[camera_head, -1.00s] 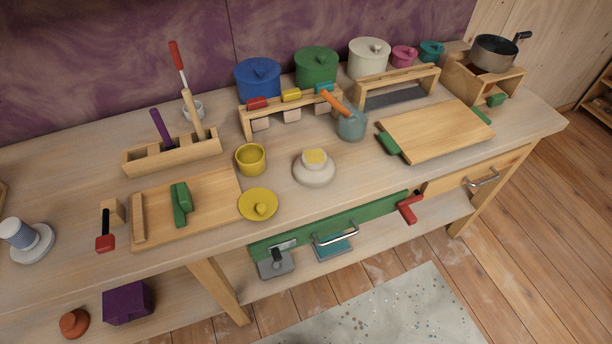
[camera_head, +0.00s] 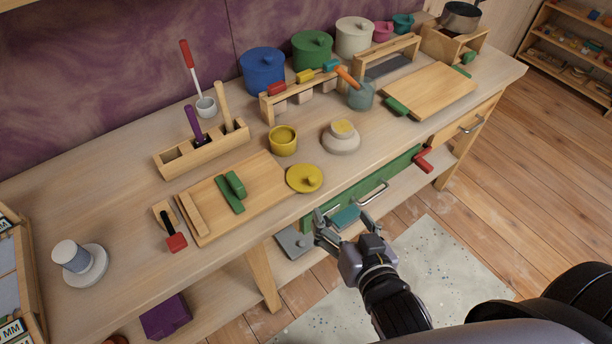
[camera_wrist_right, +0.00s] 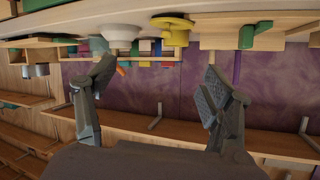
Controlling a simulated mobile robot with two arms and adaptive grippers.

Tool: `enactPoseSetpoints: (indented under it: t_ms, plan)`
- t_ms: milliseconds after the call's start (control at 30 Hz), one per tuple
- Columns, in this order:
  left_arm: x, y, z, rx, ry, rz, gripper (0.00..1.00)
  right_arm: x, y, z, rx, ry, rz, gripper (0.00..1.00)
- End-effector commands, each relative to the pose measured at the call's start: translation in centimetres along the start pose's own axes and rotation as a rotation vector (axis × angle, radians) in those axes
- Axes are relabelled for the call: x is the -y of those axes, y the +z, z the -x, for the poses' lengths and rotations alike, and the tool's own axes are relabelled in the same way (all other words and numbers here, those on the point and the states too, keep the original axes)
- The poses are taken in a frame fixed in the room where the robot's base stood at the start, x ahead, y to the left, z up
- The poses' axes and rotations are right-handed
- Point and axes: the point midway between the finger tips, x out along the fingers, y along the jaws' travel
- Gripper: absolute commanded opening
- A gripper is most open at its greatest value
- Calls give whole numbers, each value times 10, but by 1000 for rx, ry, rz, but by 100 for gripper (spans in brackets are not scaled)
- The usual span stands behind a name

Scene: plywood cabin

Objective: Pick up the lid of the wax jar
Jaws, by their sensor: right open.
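A yellow lid with a round knob (camera_head: 304,178) lies flat on the workbench near its front edge. The matching yellow jar (camera_head: 283,140) stands behind it, open at the top. A yellow disc, seemingly the lid, shows at the upside-down bench edge in the right wrist view (camera_wrist_right: 172,22). My right gripper (camera_head: 322,228) is open and empty in front of the bench, below and a little right of the lid, apart from it. Its spread fingers also show in the right wrist view (camera_wrist_right: 158,75). My left gripper is out of view.
A pale round pot with a yellow top (camera_head: 341,138) stands right of the lid. A wooden board (camera_head: 255,176) with a green-handled tool lies left. A green drawer front (camera_head: 395,175) with a metal handle is below the bench edge, near my right gripper.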

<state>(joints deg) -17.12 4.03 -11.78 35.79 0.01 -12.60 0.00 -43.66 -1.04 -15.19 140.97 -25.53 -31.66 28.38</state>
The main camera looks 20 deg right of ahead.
Motion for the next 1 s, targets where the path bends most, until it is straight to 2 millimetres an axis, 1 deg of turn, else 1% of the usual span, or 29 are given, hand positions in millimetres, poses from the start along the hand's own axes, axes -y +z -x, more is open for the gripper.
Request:
enactPoseSetpoints:
  t_ms: [67,167,400,600,700,867,1000]
  plan:
    - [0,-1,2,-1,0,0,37,0,-6,-4,-9,1,-4,75]
    - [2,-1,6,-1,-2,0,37,0,-7,-19,-10,1,-3,75]
    - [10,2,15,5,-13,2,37,1,-8,-67,-10,0,-1,75]
    - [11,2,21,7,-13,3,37,1,-6,-104,-8,1,-2,75]
    - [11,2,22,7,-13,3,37,1,-6,-114,-8,1,-3,75]
    - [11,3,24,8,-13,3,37,1,-5,-123,-8,1,-3,75]
    - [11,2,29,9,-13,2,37,5,-3,-138,-7,1,-3,75]
